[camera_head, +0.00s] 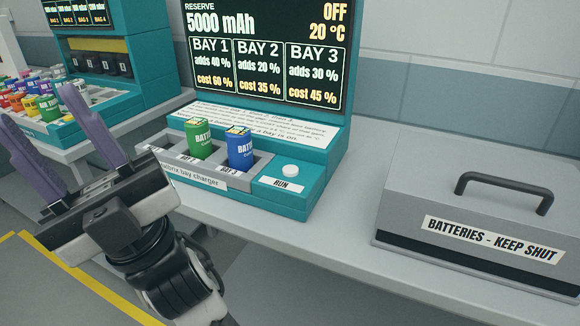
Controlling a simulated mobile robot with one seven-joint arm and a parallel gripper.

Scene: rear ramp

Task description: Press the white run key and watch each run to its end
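The white run key (289,171) is a round button on the right front of the teal charger (325,165), above a "RUN" label. The charger's screen (265,50) reads reserve 5000 mAh, OFF, 20 °C, and lists Bays 1, 2 and 3 with adds and costs. A green battery (199,138) and a blue battery (240,148) stand upright in the grey bay tray (258,168). The tray's left end is partly hidden by my gripper, and its small labels are hard to read. My gripper (42,104) has purple fingers, is open and empty, and is left of the charger, apart from the key.
A grey case (480,210) marked "BATTERIES - KEEP SHUT", with a black handle, sits shut at the right of the bench (335,225). Another teal unit (120,80) with many coloured batteries stands at the left back. Bare bench lies between charger and case.

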